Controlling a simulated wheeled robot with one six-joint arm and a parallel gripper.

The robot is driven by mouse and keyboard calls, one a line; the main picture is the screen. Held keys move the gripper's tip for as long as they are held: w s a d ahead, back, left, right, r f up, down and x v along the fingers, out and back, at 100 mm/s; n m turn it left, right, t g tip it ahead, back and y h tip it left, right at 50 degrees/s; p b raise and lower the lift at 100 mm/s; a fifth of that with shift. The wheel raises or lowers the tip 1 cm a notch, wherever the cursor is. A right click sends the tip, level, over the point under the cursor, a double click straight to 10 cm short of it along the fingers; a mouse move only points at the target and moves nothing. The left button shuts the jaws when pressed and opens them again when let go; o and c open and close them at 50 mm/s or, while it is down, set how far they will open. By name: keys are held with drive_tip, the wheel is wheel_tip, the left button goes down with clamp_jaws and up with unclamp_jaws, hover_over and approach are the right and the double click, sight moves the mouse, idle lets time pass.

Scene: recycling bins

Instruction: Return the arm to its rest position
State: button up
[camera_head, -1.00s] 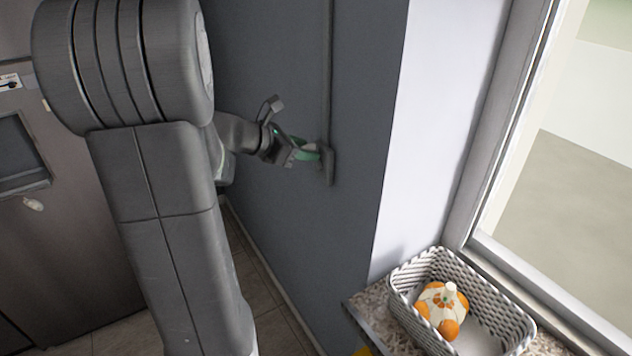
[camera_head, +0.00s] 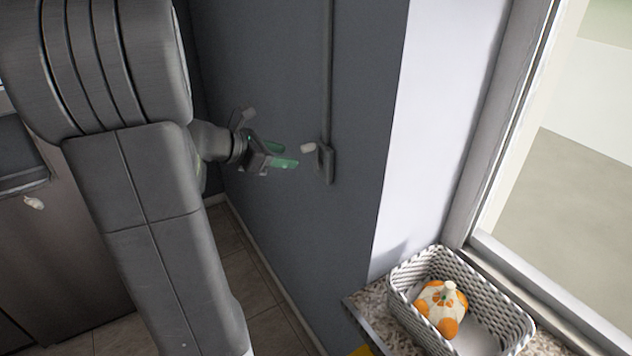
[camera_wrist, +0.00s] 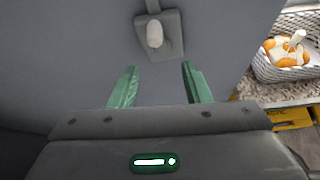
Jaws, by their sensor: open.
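My gripper (camera_head: 284,155) has green fingers that stand apart with nothing between them. It is just left of a wall box (camera_head: 326,163) with a pale, rounded knob (camera_head: 308,147) sticking out of it. In the wrist view my gripper (camera_wrist: 160,85) is open, and the wall box (camera_wrist: 173,45) with its pale knob (camera_wrist: 155,34) is straight ahead, beyond the fingertips and apart from them. My arm reaches across the left of the head view.
A woven basket (camera_head: 400,289) holding an orange-and-white pumpkin (camera_head: 441,303) stands on a speckled ledge (camera_head: 366,309) by the window. A grey wall (camera_head: 270,60) lies behind my gripper. A dark cabinet (camera_head: 80,270) is at left. The tiled floor shows below.

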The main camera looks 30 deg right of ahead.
sight(304, 150)
idle(0.4)
drive_tip(key=d, duration=0.5)
drive_tip(key=shift+w+d, duration=0.2)
drive_tip(key=shift+d, duration=0.1)
drive_tip(key=shift+s+d+f+b, duration=0.1)
drive_tip(key=shift+s+d+b, duration=0.1)
drive_tip(key=shift+s+b, duration=0.15)
drive_tip(key=shift+s, duration=0.1)
drive_tip(key=shift+a, duration=0.15)
